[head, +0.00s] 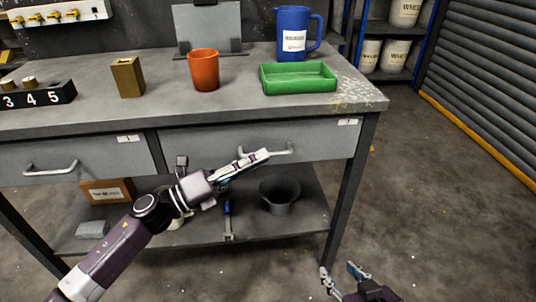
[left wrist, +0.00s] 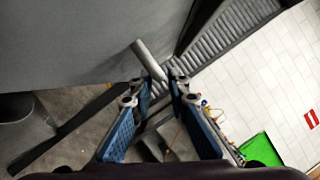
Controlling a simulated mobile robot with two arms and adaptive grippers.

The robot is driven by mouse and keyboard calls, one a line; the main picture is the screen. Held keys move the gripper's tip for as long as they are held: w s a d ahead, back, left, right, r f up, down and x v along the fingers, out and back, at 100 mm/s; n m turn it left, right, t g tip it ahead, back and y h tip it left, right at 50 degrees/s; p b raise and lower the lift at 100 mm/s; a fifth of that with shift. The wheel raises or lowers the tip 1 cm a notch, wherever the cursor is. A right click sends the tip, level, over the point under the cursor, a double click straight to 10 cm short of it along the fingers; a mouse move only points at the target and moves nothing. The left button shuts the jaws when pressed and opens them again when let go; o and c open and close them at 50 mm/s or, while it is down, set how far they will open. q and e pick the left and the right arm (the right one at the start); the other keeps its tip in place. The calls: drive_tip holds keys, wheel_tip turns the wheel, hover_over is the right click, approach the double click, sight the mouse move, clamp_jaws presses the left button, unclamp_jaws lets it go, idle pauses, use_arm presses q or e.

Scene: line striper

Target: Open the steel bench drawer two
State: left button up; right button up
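The steel bench (head: 160,108) has two grey drawers side by side under its top. The right drawer (head: 335,140) looks shut, with a pale bar handle (head: 282,150); the left drawer (head: 100,157) also looks shut, with its own handle (head: 50,169). My left gripper (head: 262,156) is at the right drawer's handle and covers part of it. In the left wrist view its fingers (left wrist: 157,88) are apart, with the handle (left wrist: 148,58) reaching toward the gap between the tips; contact is unclear. My right gripper (head: 342,273) is open and empty, low in front of the bench's right leg.
An orange cup (head: 204,71), green tray (head: 298,88), blue jug (head: 292,40) and tan block (head: 128,77) stand on the bench top. A dark bucket (head: 280,194) sits on the lower shelf. The floor to the right is clear.

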use_arm(q)
drive_tip(key=shift+x, duration=1.4)
clamp_jaws()
